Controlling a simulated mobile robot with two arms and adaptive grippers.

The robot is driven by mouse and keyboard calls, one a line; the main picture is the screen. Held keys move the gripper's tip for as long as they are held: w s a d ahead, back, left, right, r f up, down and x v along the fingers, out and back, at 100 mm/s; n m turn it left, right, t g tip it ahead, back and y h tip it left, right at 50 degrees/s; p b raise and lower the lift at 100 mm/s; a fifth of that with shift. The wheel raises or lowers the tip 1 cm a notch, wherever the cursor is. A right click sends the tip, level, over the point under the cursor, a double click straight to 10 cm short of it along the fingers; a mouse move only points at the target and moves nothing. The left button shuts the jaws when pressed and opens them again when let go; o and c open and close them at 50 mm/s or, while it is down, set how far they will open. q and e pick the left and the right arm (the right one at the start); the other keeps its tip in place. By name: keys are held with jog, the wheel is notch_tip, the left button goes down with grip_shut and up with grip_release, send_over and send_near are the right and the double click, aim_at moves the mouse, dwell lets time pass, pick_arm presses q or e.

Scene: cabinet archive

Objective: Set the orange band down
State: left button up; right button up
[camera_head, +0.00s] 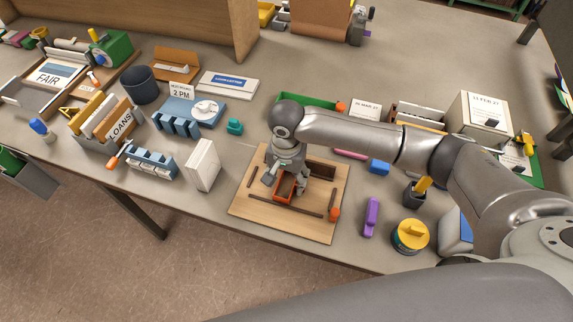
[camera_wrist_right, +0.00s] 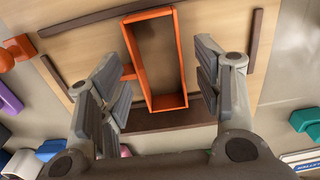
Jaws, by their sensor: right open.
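The orange band (camera_head: 284,197) is a hollow rectangular frame on a light wooden board (camera_head: 247,208) near the table's front edge. In the wrist view the orange band (camera_wrist_right: 182,62) shows as a long open rectangle with a small tab on its left side. It appears to lie flat on the board. My right gripper (camera_head: 285,184) is above it, pointing down. Its fingers are spread on both sides of the band, with visible gaps, in the right wrist view (camera_wrist_right: 163,75). My left gripper is not in view.
Dark strips (camera_head: 285,205) are fixed on the board around the band. A white box (camera_head: 203,165) stands left of the board. A purple piece (camera_head: 371,217) and a yellow-topped round item (camera_head: 410,236) lie to the right. An orange knob (camera_head: 334,214) sits at the board's right corner.

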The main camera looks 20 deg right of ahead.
notch_tip(320, 180, up, 10)
jog(key=b, duration=0.1)
jog(key=shift+r+b, duration=0.25)
jog(key=shift+b, duration=0.05)
jog(key=shift+f, duration=0.1)
